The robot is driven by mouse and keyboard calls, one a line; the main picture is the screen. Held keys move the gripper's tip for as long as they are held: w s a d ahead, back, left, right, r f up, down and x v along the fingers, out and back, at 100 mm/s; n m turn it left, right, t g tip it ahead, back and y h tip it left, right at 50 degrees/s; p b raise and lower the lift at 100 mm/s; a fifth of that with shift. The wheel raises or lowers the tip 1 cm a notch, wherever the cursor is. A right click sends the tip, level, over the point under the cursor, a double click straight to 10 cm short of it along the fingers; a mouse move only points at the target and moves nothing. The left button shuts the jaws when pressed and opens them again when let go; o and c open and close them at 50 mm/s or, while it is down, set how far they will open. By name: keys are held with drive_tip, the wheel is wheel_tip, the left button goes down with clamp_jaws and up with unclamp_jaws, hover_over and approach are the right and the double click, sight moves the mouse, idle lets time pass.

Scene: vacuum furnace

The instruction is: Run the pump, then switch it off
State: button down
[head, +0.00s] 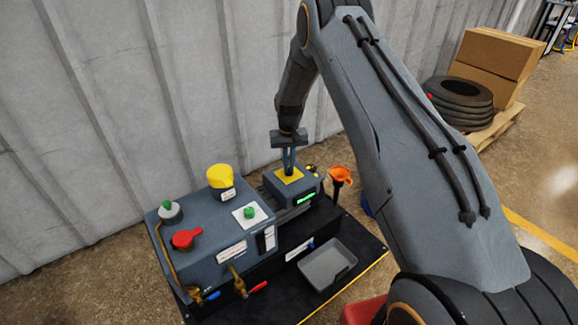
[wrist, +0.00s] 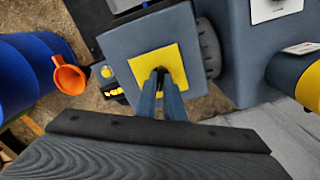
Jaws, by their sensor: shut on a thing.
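The furnace unit is a grey cabinet (head: 200,250) with a smaller grey box (head: 272,187) at its right end. The box has a yellow square plate (head: 280,177) on top and a lit green display (head: 306,198) on its front. The plate also shows in the wrist view (wrist: 141,66). My gripper (head: 288,170) points straight down onto the plate. In the wrist view its blue fingers (wrist: 161,80) are shut on a small dark switch at the plate's middle. The fingertips hide most of the switch, so its position cannot be told.
The cabinet top carries a yellow-capped cylinder (head: 221,178), a green button (head: 249,212), a red handle (head: 186,238) and a green-topped grey knob (head: 169,210). A grey tray (head: 327,265) lies in front. An orange funnel (head: 341,175) stands right of the box. A corrugated wall is close behind.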

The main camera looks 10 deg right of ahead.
sight(289, 169)
drive_tip(key=shift+m, duration=0.3)
idle(0.4)
drive_tip(key=c, duration=1.9)
unclamp_jaws()
drive_tip(key=shift+o, duration=0.2)
wheel_tip(289, 169, up, 8)
drive_tip(key=shift+f, duration=0.1)
